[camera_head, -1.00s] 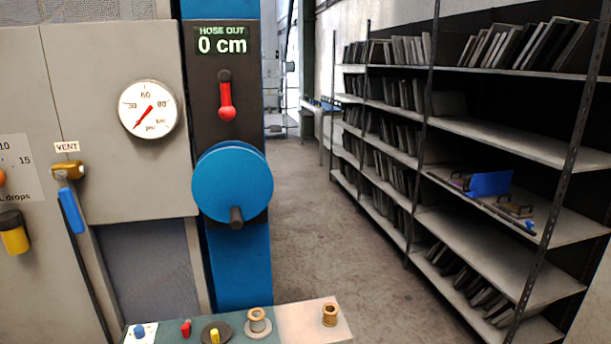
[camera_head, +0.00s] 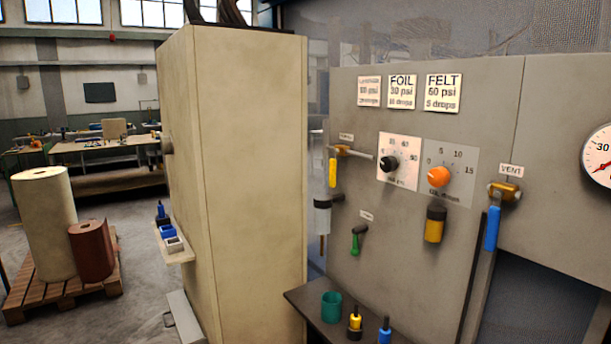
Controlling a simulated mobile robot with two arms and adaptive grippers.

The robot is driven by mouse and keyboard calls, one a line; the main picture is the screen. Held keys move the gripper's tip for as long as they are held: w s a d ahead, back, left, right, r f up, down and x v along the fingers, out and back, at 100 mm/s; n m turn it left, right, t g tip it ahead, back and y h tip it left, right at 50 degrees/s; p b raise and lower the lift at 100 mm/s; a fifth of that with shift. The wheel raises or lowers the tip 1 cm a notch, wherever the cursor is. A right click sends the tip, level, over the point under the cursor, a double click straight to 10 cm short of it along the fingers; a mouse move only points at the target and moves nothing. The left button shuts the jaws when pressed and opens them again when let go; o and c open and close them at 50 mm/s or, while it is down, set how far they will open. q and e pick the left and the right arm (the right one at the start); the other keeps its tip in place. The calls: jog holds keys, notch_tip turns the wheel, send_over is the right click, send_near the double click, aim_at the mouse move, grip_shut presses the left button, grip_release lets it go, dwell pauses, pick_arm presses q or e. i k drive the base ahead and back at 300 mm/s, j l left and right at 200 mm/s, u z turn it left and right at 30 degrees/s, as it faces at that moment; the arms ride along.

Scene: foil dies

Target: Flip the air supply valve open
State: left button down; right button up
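A brass valve with a yellow handle (camera_head: 333,173) is on the grey panel (camera_head: 540,120), with a small label above it too blurred to read. Its handle hangs straight down. A second valve, labelled VENT, has a blue handle (camera_head: 491,228) that also points down. A small green lever (camera_head: 355,243) hangs below another unreadable label. I cannot tell by its label which one is the air supply valve. Neither of my grippers is in view.
A black knob (camera_head: 390,164) and an orange knob (camera_head: 439,177) sit between the valves. A dark shelf (camera_head: 305,296) with small coloured items juts out below. A tall beige cabinet (camera_head: 250,180) stands left of the panel. Rolls on a pallet (camera_head: 75,300) stand farther left.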

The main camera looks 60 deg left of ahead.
aim_at(334, 162)
jog(key=j+u, duration=0.1)
jog(key=u, duration=1.75)
jog(key=i+j, duration=0.15)
jog(key=j, duration=0.2)
jog(key=i+j, duration=0.15)
jog(key=j, duration=0.2)
jog(key=i+j, duration=0.15)
jog(key=j, duration=0.2)
jog(key=i+j, duration=0.15)
jog(key=j, duration=0.2)
jog(key=i+j+u, duration=0.1)
jog(key=j, duration=0.3)
jog(key=i, duration=0.05)
